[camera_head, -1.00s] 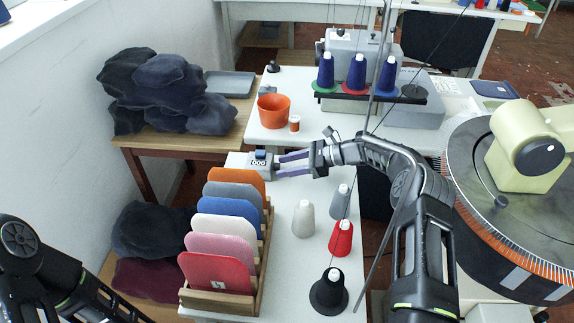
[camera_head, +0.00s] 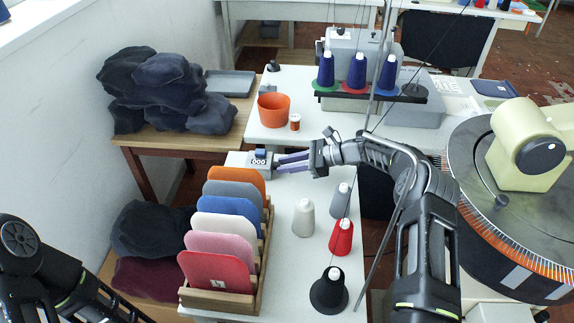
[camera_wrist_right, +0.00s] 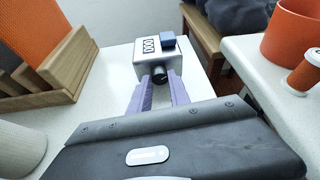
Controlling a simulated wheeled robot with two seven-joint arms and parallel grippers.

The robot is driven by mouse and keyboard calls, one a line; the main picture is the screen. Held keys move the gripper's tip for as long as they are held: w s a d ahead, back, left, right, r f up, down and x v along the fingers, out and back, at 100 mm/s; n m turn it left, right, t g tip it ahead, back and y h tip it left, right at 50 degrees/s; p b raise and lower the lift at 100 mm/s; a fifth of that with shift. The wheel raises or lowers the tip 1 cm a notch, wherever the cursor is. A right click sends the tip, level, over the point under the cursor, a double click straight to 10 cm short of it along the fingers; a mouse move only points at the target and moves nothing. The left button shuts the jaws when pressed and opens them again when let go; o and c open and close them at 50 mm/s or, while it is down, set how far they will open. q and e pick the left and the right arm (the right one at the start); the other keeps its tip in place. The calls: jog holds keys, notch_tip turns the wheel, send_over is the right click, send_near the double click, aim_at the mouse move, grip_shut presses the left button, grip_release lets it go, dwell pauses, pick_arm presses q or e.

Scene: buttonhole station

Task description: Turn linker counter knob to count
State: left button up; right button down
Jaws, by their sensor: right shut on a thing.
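The linker counter is a small grey box (camera_head: 237,160) at the far end of the white table, with a dark digit window showing zeros and a blue block on top. It also shows in the right wrist view (camera_wrist_right: 146,66). A black knob (camera_wrist_right: 159,78) sticks out of its side toward my right gripper. My right gripper (camera_wrist_right: 160,84) has its purple fingers shut on the knob, one on each side. In the head view the fingers of the right gripper (camera_head: 281,163) reach the counter from the right. My left arm shows at the lower left, but its gripper is out of view.
A wooden rack (camera_head: 256,262) of coloured panels stands just in front of the counter. An orange tub (camera_head: 273,110) and a small orange spool (camera_head: 295,123) stand behind it. Several yarn cones, including a red one (camera_head: 341,238), stand on the table's right side.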

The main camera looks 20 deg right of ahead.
jog(key=n+t+b, duration=0.1)
jog(key=b, duration=0.1)
jog(key=n+b, duration=0.1)
jog(key=b, duration=0.2)
jog(key=shift+s+f+n+t+h, duration=0.2)
jog(key=shift+f+n+t+h, duration=0.1)
jog(key=shift+f+n+t, duration=0.1)
jog(key=shift+r+b, duration=0.15)
jog(key=shift+b, duration=0.15)
jog(key=shift+r+n+t, duration=0.2)
jog(key=shift+n+t, duration=0.1)
jog(key=shift+n, duration=0.1)
jog(key=c, duration=1.2)
grip_release()
